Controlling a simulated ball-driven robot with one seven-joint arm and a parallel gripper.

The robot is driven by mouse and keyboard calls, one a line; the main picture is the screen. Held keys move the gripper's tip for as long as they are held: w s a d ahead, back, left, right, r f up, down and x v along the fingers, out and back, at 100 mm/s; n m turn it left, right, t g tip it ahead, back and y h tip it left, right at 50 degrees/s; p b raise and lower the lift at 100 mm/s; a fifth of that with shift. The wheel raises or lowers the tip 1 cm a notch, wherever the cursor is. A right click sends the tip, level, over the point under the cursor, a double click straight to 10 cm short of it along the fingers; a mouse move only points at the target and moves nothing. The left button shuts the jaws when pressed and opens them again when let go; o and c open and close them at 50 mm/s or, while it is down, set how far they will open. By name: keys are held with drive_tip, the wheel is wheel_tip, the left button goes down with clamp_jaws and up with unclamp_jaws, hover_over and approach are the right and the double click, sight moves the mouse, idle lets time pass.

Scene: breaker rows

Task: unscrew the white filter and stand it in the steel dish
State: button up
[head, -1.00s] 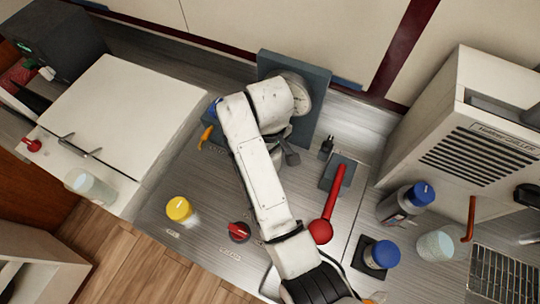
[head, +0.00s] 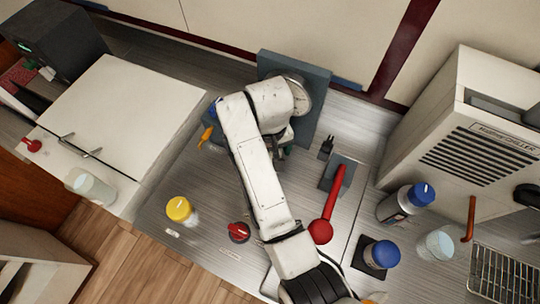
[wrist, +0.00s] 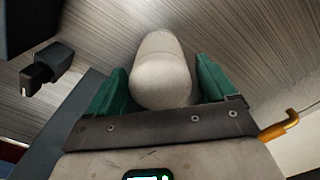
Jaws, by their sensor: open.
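The white filter (wrist: 160,72) is a rounded pale cylinder in the wrist view, lying between the two green fingers of my gripper (wrist: 163,88). The fingers are open, one on each side of it, with a narrow gap at the left; contact on the right is hard to tell. In the head view my arm hides the filter, and only a bit of my gripper (head: 285,148) shows below the grey-blue panel. I cannot make out the steel dish in either view.
An orange lever (head: 206,136) and a black fitting (head: 327,147) flank my gripper. A red-handled lever (head: 321,230), red knob (head: 239,232) and yellow-capped container (head: 179,209) stand on the steel counter. Blue-capped containers (head: 382,254) are at right. The counter's left middle is fairly clear.

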drive_tip(key=m, duration=0.6)
drive_tip(key=shift+m, duration=0.3)
drive_tip(key=m, duration=0.3)
drive_tip(key=shift+m, duration=0.4)
drive_tip(key=m, duration=0.3)
drive_tip(key=shift+m, duration=0.4)
